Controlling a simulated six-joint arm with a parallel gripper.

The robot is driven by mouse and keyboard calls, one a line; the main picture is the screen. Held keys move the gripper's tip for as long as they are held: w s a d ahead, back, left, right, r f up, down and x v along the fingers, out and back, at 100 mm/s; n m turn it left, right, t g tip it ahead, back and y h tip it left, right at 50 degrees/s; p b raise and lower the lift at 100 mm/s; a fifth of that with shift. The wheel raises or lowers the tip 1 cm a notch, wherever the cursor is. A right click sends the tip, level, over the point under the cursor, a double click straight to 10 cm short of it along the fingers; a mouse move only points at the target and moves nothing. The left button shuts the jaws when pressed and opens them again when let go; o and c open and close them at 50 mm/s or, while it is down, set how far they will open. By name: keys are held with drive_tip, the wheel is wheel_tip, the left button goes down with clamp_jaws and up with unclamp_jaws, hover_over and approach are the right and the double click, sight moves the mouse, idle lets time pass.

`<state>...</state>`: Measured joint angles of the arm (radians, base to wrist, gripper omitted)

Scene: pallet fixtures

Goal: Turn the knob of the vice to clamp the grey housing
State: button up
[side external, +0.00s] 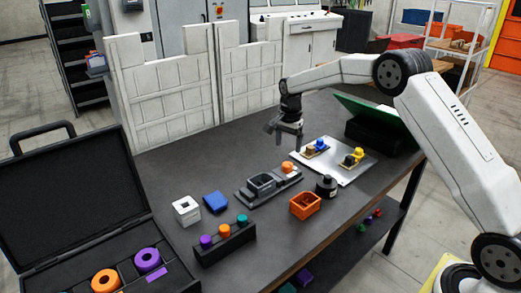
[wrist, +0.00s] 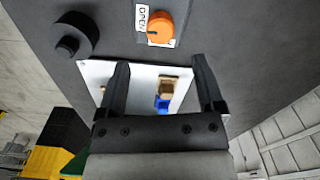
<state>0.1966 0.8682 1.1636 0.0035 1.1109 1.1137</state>
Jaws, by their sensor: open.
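The vice (side external: 246,196) is a dark grey fixture near the middle of the table. The open-topped grey housing (side external: 262,181) sits on it, left of the orange knob (side external: 288,168). In the wrist view the knob (wrist: 160,27) is at the top centre, beside a white label reading "OPEN"; the housing is out of that view. My gripper (side external: 284,138) hangs above the table behind the knob, apart from it. In the wrist view its two fingers (wrist: 160,62) are wide apart with nothing between them, and the knob lies beyond their tips.
A white plate (side external: 338,165) with small coloured parts lies right of the vice. A black round part (side external: 326,186) and an orange box (side external: 305,205) stand in front. White and blue blocks and a coloured-peg rack (side external: 224,240) are left. Bare table lies behind the vice.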

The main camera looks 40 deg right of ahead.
sight(287, 164)
drive_tip(key=shift+f, duration=0.15)
drive_tip(key=shift+f, duration=3.75)
clamp_jaws()
